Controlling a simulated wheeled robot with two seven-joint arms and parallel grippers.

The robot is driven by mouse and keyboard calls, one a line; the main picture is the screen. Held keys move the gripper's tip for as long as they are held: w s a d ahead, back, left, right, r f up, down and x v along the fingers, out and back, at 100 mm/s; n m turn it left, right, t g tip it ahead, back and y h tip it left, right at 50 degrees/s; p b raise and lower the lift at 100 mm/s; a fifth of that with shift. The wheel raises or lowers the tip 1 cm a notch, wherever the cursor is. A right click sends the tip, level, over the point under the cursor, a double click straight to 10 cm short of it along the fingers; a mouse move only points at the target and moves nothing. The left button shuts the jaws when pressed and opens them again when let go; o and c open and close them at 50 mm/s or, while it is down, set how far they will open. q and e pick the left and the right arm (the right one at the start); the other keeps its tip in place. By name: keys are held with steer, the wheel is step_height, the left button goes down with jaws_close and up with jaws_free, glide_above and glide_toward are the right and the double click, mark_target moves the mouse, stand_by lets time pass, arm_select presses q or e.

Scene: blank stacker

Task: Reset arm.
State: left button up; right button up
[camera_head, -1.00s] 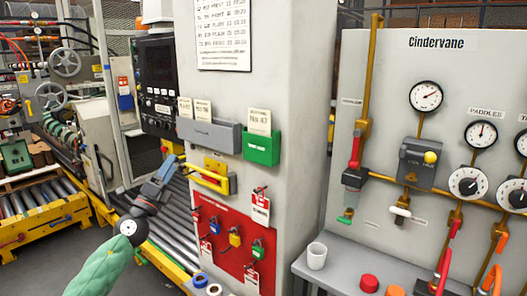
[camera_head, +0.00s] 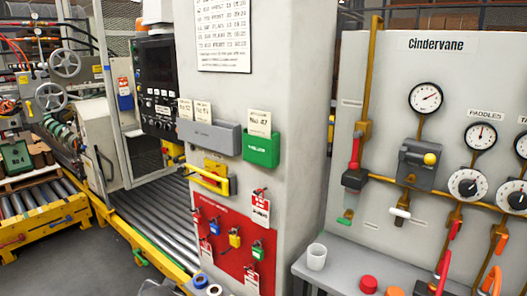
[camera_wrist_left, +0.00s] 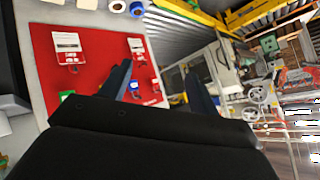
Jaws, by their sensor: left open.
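My left gripper (camera_wrist_left: 158,84) shows in the left wrist view with its two dark fingers spread apart and nothing between them. Beyond the fingers are the red lockout board and the conveyor, at a distance. In the head view only a small grey piece at the bottom edge, likely part of my left arm, shows; the rest is out of frame. My right gripper is in neither view.
A grey column carries a yellow handle (camera_head: 208,180), a green card holder (camera_head: 261,149) and the red lockout board (camera_head: 222,243) with padlocks. A roller conveyor (camera_head: 150,208) is at left. A white cup (camera_head: 316,257) stands on the ledge (camera_head: 345,272) by the gauge panel (camera_head: 380,90).

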arm_select(q)
steer(key=s+d+f+g+h, duration=0.1)
steer(key=s+d+f, duration=0.3)
steer(key=s, duration=0.7)
steer(key=s+d+f+g+h, duration=0.2)
steer(key=s+d+f+g, duration=0.2)
steer(key=s+f, duration=0.5)
steer(key=s+d+f+n+g+h, duration=0.1)
steer(key=s+d+f, duration=0.3)
steer(key=s, duration=0.9)
step_height(320, 180, down, 3)
steer(key=shift+d+g+h+p, duration=0.4)
steer(key=shift+g+h+p, duration=0.1)
steer(key=shift+g, duration=0.3)
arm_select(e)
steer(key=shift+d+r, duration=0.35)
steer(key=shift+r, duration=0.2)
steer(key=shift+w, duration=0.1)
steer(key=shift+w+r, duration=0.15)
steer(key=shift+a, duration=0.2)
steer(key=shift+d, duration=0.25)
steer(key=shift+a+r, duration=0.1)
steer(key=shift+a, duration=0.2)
